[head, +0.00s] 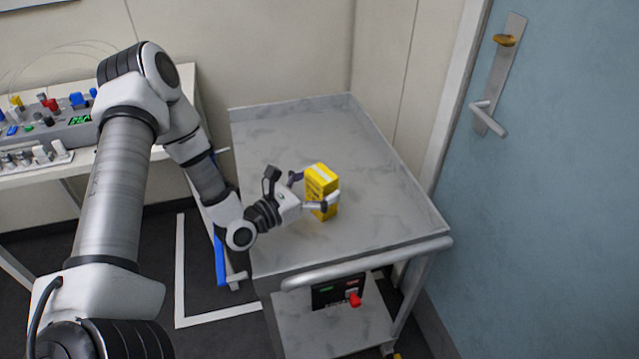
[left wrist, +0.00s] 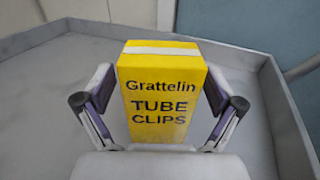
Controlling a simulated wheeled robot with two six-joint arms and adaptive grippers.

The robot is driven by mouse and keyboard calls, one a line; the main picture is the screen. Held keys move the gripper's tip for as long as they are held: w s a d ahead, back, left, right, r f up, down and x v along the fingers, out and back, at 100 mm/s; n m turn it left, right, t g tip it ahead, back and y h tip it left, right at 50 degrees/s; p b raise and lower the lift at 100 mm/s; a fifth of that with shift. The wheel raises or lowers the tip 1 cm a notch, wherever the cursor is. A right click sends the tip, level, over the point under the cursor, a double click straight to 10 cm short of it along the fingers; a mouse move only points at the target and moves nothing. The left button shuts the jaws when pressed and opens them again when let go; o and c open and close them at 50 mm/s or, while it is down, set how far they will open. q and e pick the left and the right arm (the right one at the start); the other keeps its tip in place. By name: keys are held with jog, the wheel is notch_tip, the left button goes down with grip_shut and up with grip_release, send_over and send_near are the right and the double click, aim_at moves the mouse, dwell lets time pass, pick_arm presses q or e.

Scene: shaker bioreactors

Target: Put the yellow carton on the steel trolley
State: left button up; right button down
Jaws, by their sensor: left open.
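The yellow carton (head: 322,190) stands upright on the top of the steel trolley (head: 370,150), near the middle of its surface. In the left wrist view the carton (left wrist: 160,95) reads "Grattelin TUBE CLIPS". My left gripper (head: 314,192) is open, with one finger on each side of the carton. In the left wrist view small gaps show between the fingers of the left gripper (left wrist: 158,108) and the carton's sides. The trolley's raised rim (left wrist: 285,110) shows behind and to the right. My right gripper is not in view.
A bench at the left holds a device with coloured knobs (head: 65,125) and a white rack (head: 35,158). A blue door (head: 560,180) stands at the right. The trolley's front has a push handle (head: 370,262) and a red switch (head: 355,299). Much of the trolley top is clear.

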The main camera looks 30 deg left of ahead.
pick_arm(q)
jog(key=shift+r, duration=0.25)
jog(key=shift+s+a+f, duration=0.1)
jog(key=shift+s+a, duration=0.05)
jog(key=shift+s, duration=0.1)
jog(key=p+v, duration=0.2)
jog(key=v, duration=0.3)
jog(key=p+v, duration=0.2)
jog(key=v, duration=0.3)
jog(key=shift+s+r, duration=0.25)
jog(key=shift+s, duration=0.1)
jog(key=shift+s+a+f, duration=0.1)
jog(key=shift+s+f, duration=0.1)
jog(key=shift+s, duration=0.15)
